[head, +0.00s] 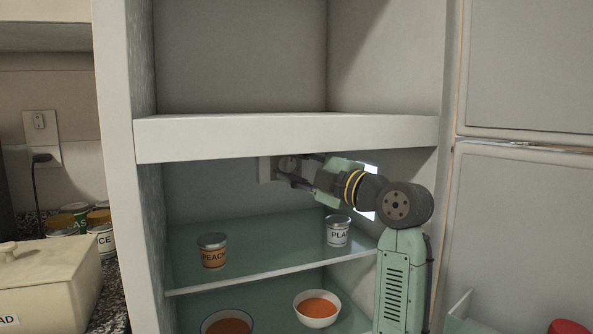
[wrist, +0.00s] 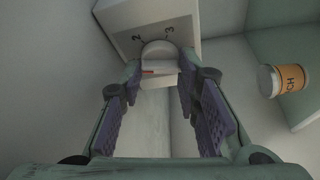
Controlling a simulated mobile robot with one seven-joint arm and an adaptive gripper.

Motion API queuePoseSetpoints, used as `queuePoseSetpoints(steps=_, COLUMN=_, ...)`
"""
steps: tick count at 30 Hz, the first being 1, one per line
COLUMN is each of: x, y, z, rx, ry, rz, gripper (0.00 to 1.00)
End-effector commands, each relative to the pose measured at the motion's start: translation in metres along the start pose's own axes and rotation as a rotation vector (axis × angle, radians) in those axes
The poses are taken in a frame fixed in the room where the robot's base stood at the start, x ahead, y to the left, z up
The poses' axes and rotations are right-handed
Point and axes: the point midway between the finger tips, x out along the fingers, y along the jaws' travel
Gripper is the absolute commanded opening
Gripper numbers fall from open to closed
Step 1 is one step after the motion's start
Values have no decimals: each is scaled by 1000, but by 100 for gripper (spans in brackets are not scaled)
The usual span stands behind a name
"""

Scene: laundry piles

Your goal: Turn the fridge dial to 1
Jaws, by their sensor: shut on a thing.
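The fridge dial (wrist: 157,52) is a round pale knob on a white box (wrist: 112,14) at the back wall inside the fridge. The numbers 2 and 3 show on the box above the knob in the wrist view; no 1 is visible. A red mark shows on the knob's lower left side. My gripper (wrist: 160,70) is shut on the dial, one finger on each side. In the head view the dial (head: 287,164) sits under the thick upper shelf, with my gripper (head: 299,172) reaching it from the right.
A peach can (head: 212,252) and another can (head: 338,231) stand on the glass shelf (head: 270,255) below my arm. Two bowls of orange food, one a white bowl (head: 317,309), stand lower down. The thick upper shelf (head: 285,138) is close above my gripper.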

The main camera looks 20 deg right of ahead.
Motion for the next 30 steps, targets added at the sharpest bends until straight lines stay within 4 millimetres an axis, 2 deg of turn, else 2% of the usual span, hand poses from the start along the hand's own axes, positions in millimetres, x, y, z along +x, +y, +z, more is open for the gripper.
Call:
queuePoseSetpoints(steps=14, x=0, y=0, z=0, rx=-12, ry=-1, rz=-7, gripper=2)
queuePoseSetpoints(steps=15, x=0, y=0, z=0, rx=-12, ry=-1, rz=-6, gripper=32)
queuePoseSetpoints(steps=23, x=0, y=0, z=0, rx=-12, ry=-1, rz=-6, gripper=49)
queuePoseSetpoints(steps=30, x=0, y=0, z=0, rx=-12, ry=-1, rz=-5, gripper=50)
